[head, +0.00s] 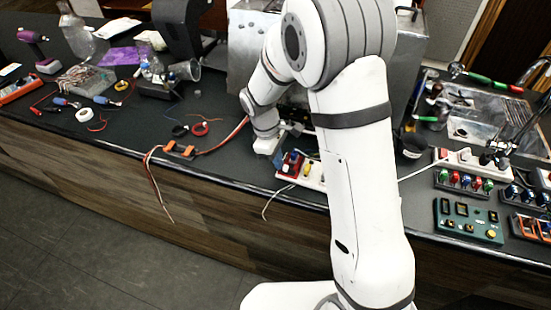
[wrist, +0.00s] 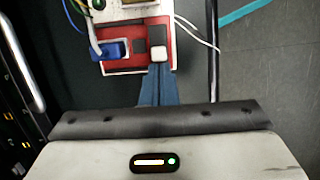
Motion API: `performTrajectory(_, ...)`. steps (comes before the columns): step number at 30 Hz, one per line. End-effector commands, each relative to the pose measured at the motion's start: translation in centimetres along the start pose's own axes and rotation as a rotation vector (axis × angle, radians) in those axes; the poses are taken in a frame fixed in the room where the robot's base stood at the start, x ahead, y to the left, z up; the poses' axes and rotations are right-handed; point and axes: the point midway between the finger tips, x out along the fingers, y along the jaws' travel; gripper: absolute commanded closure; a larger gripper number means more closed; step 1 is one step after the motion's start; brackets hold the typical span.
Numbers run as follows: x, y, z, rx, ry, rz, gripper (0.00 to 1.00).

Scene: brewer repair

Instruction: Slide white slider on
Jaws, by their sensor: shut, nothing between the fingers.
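The white slider (wrist: 158,53) shows in the wrist view as a small pale block at the lower right of a red panel (wrist: 122,66). A black section lies just beyond it. My gripper (wrist: 158,68) is shut and empty, with its narrow blue fingers together. The fingertips are right at the near edge of the white slider; I cannot tell whether they touch it. In the head view the red panel (head: 291,163) sits near the counter's front edge, below my wrist. The slider and fingertips are too small or hidden to make out there.
A blue connector (wrist: 109,50) with wires is left of the slider. A loose white wire runs off the panel's right side. A metal machine (head: 252,45) stands behind my arm. Orange clips (head: 180,149) with wires lie left. A green control box (head: 468,221) is at right.

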Motion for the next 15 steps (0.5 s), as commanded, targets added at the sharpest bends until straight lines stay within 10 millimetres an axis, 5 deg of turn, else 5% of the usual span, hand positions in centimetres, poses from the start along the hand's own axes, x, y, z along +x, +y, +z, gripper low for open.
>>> performTrajectory(5,0.6,0.0,1.9,0.002,0.001,0.001,1.00)
performTrajectory(15,0.4,0.0,1.7,0.001,0.000,0.000,1.00)
